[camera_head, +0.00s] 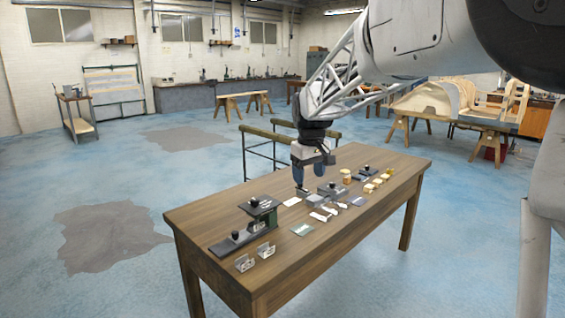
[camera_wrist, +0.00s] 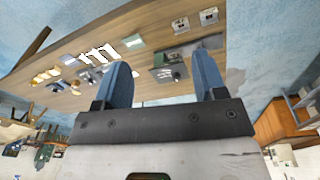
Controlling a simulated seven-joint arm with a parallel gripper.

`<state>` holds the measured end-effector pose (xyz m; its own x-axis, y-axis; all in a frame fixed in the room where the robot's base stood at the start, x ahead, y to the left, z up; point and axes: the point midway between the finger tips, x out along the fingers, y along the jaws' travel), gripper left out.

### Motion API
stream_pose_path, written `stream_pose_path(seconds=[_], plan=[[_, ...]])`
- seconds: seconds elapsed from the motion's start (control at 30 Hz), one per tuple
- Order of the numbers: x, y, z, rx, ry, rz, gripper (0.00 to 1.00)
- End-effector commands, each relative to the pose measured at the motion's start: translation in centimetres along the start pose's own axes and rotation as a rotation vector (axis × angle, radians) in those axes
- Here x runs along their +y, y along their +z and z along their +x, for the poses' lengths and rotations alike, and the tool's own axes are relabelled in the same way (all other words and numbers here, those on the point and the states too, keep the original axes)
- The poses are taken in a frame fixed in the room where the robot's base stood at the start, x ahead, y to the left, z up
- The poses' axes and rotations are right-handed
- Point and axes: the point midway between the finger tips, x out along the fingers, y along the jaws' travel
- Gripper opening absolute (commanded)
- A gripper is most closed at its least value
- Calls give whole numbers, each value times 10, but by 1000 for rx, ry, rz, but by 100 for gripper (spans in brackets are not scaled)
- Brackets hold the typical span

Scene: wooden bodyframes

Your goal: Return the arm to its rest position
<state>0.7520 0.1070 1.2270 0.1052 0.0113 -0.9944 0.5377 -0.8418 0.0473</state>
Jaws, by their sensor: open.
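My gripper (camera_head: 311,180) hangs over the wooden table (camera_head: 190,215), above its middle near the far edge, fingers pointing down. Its two blue fingers are apart, and the wrist view (camera_wrist: 163,70) shows nothing between them. The arm reaches in from the upper right in the head view. The exact height of the fingertips over the table is hard to tell.
A dark fixture with black knobs (camera_head: 230,244) and small metal holders (camera_head: 265,251) stand at the table's left. A green card (camera_head: 302,229), white cards, a grey box (camera_head: 314,199), jars and yellow blocks (camera_head: 370,188) lie centre and right. Railings (camera_head: 262,133) stand behind.

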Motion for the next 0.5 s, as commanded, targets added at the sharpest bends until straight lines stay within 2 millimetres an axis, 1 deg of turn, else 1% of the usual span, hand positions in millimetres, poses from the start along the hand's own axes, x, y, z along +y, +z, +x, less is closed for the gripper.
stream_pose_path(seconds=[0.03, 0.3, 0.5], plan=[[-3, 15, -5, 4, 3, 16, 65], [-17, 86, -19, 22, 14, 110, 65], [-31, 139, -24, 33, 20, 178, 65]])
